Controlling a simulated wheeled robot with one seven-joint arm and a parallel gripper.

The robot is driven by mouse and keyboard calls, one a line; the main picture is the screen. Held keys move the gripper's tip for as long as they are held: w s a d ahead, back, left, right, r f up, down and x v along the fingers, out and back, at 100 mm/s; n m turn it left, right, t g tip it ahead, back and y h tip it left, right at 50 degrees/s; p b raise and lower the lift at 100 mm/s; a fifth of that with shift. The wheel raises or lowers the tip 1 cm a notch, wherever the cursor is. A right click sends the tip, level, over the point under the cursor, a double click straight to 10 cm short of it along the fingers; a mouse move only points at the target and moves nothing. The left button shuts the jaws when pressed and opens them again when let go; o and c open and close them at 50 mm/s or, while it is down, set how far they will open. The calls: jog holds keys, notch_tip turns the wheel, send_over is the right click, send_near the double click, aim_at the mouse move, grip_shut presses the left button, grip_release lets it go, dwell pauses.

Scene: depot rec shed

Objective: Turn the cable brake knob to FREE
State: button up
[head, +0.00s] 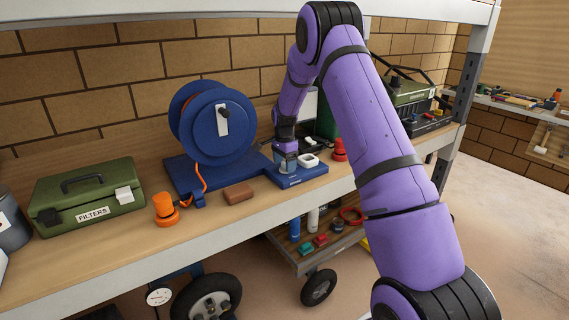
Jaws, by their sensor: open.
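A blue cable reel (192,130) stands on a blue base (300,177) on the shelf, with an orange cable running down its front. The base extends right as a low block with a small pale label on its front edge. My gripper (287,163) points down over this block, to the right of the reel. It is open. I cannot make out the brake knob or its markings; my gripper covers that part of the block. I cannot tell whether the fingers touch anything. A small white piece (309,161) sits just right of my gripper.
On the shelf (100,255) are a green FILTERS box (88,196), an orange plug (165,209), a brown block (238,193) and a red-orange fitting (339,149) right of the base. A wheeled cart (300,258) with small items stands below. My arm spans the right side.

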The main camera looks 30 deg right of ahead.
jog(key=c, duration=0.9)
jog(key=shift+n, duration=0.4)
jog(key=n, duration=0.8)
jog(key=shift+s, duration=0.1)
jog(key=n, duration=0.5)
jog(key=shift+d, duration=0.15)
jog(key=shift+d+n, duration=0.1)
jog(key=shift+n, duration=1.9)
